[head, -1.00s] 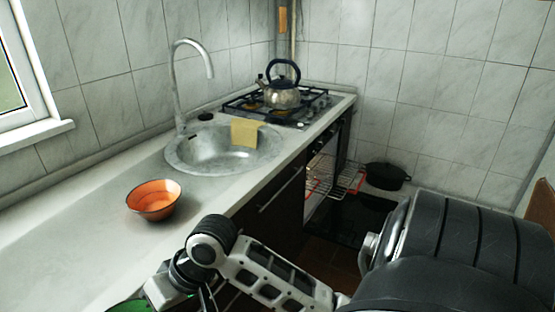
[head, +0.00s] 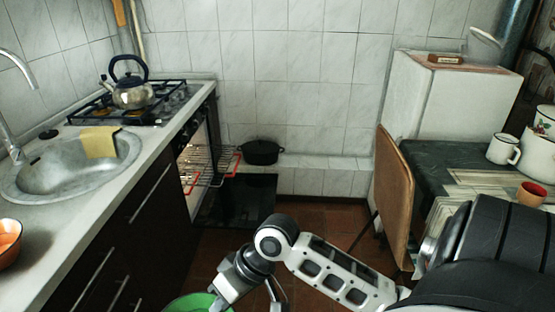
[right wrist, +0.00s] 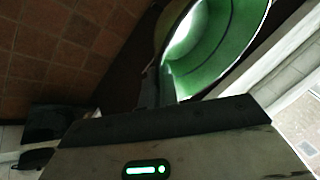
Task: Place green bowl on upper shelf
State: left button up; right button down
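The green bowl (head: 192,304) shows at the bottom edge of the head view, mostly cut off, in front of the dark cabinets. It fills the top of the right wrist view (right wrist: 222,48), with its smooth green inside visible. My right gripper (right wrist: 158,82) is at the bowl's rim and appears shut on it; the far finger is partly hidden by the bowl. In the head view my right arm reaches in from the right to the bowl. My left gripper is not in view. No upper shelf is clearly visible.
A counter with a sink (head: 70,165), an orange bowl (head: 8,243) and a stove with a kettle (head: 132,93) runs along the left. The oven is open with racks (head: 208,168) out. A black pot (head: 261,152) is behind. A table (head: 440,168) with mugs stands right; floor between is clear.

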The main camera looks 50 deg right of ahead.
aim_at(206, 169)
jog(key=z, duration=1.65)
jog(key=i, duration=2.5)
jog(key=u, duration=1.9)
jog(key=i, duration=0.5)
